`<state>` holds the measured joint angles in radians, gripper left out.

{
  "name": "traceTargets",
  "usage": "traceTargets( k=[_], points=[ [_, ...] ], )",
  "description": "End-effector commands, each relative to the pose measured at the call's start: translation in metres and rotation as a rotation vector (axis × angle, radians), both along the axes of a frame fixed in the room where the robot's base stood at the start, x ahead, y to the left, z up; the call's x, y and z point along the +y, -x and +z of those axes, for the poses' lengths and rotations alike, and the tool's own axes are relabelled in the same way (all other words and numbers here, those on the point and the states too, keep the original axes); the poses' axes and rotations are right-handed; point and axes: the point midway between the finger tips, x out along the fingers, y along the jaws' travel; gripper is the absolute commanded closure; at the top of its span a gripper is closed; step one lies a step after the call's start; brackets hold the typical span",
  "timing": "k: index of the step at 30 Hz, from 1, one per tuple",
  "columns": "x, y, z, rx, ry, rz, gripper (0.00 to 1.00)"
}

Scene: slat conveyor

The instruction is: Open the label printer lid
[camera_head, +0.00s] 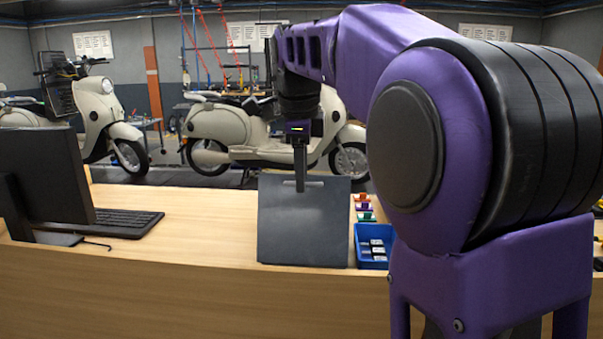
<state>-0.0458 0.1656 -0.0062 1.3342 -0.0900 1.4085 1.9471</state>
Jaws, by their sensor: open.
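The label printer shows as a dark grey, nearly square panel (303,230) on the wooden counter, which I take to be its lid. A pale narrow handle or slot lies along the panel's far edge. Whether the lid is raised or flat is hard to tell from this angle. My gripper (300,186) points straight down over the far edge of the panel, at the handle. Its fingers are seen edge-on, open, with nothing visible between them. Contact with the handle cannot be made out. The rest of the printer body is hidden.
A blue bin (371,258) with small dark items stands right of the panel, with small coloured pieces (364,208) behind it. A monitor (45,180) and keyboard (117,222) are at the left. The counter between keyboard and panel is clear. Scooters (225,125) stand behind.

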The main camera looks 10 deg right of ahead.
Motion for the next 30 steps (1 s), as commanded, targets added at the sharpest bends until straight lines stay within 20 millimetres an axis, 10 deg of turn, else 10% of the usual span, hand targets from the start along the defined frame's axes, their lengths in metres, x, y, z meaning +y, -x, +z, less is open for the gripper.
traceTargets(
  k=[9,30],
  points=[
    [-0.0001,0.0001,0.0002,0.000,0.000,0.000,1.00],
    [-0.0002,0.0001,0.0005,0.000,0.000,0.000,1.00]
  ],
)
